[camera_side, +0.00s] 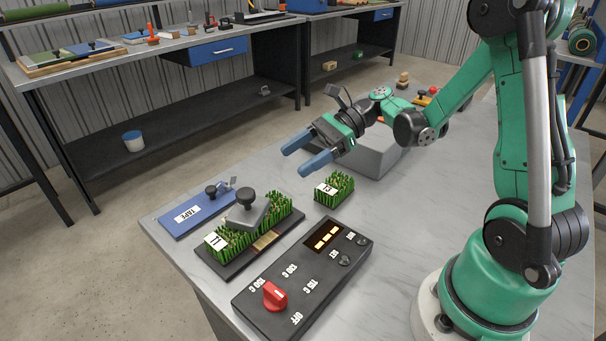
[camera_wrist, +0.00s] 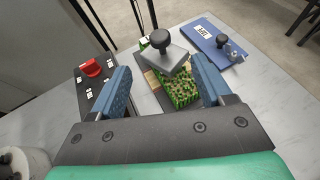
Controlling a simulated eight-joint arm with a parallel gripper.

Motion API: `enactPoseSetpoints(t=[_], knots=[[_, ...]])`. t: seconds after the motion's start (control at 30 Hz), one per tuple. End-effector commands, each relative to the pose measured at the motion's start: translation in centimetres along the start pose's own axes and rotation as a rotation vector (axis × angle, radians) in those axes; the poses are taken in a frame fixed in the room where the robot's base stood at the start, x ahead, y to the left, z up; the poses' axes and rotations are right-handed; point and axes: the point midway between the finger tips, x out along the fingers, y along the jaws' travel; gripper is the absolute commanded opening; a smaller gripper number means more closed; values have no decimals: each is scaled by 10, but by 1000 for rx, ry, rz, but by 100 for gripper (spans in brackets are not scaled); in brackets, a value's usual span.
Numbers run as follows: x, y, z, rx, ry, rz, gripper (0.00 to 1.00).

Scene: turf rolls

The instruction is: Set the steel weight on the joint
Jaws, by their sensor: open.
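The steel weight (camera_side: 247,214), a grey slab with a black knob, sits on the green turf (camera_side: 283,208) on a dark plate (camera_side: 228,268). It also shows in the wrist view (camera_wrist: 165,57), beyond my fingertips. The turf's left end carries a label reading T1. The slab covers the turf's middle, so I cannot tell whether a joint lies under it. A tan strip (camera_side: 265,241) shows at the plate's front edge. A separate turf block (camera_side: 334,189) labelled T2 stands to the right. My gripper (camera_side: 298,158) is open and empty, up in the air behind the turf.
A blue TAPE board (camera_side: 198,213) with a black knob lies left of the plate. A black control box (camera_side: 303,276) with a red dial is in front. A grey bin (camera_side: 373,157) stands behind my gripper. The table is bare right of the T2 block.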

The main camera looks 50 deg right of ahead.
Motion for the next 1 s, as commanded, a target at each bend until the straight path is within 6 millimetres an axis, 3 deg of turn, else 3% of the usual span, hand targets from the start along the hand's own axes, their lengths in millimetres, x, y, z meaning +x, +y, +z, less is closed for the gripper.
enactPoseSetpoints(t=[0.1, 0.27, 0.47, 0.7, 0.83, 1.0], knots=[[-8, 1, 1, -13, 12, -2, 72], [3, 8, 8, -202, 156, -1, 72], [15, 32, 14, -803, 541, 90, 72], [2, 55, 16, -1625, 942, 372, 72], [-4, 59, 19, -1920, 1064, 511, 72], [-7, 60, 22, -2074, 1127, 592, 72]])
